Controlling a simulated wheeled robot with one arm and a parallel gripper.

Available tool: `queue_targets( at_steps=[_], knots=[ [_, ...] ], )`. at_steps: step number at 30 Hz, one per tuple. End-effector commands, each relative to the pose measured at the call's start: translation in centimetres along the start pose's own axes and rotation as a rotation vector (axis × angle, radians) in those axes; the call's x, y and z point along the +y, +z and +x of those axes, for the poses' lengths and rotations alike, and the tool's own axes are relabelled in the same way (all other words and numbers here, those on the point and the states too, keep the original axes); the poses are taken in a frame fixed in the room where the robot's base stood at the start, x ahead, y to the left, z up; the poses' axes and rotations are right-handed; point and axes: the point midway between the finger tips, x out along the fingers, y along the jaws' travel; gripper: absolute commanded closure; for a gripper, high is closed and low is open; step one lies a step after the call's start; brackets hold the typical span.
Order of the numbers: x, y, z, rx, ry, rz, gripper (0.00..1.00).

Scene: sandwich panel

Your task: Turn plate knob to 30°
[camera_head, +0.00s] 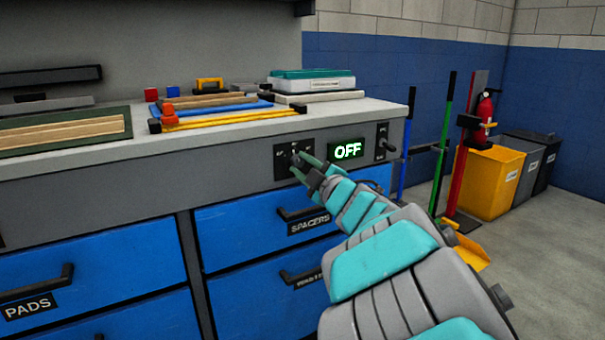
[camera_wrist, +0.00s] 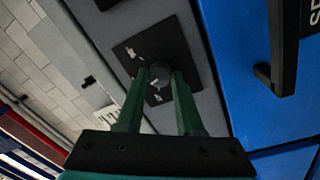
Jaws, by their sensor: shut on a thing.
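The plate knob (camera_wrist: 159,77) is a small dark grey round knob on a black square plate (camera_wrist: 176,38) with small white marks. In the head view the plate (camera_head: 281,153) is set in the bench's grey front panel, and the knob is mostly hidden by my fingers. My gripper (camera_head: 299,166) reaches it from the lower right. In the wrist view the two green fingers of my gripper (camera_wrist: 163,80) stand on either side of the knob, shut on it. The knob's angle is too small to read.
A switch (camera_head: 386,143) sits further right. A drawer handle (camera_head: 302,214) juts out below the panel.

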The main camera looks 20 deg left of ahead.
Motion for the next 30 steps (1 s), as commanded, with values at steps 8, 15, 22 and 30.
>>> queue_targets(
  at_steps=[8,15,22,30],
  knots=[
    [-0.21,0.12,-0.04,0.02,-0.004,-0.267,1.0],
    [-0.34,0.34,-0.04,0.031,-0.011,-0.485,1.0],
    [-0.22,0.25,-0.03,0.043,-0.013,-0.657,1.0],
    [-0.21,0.24,-0.03,0.052,-0.017,-0.78,1.0]
  ],
)
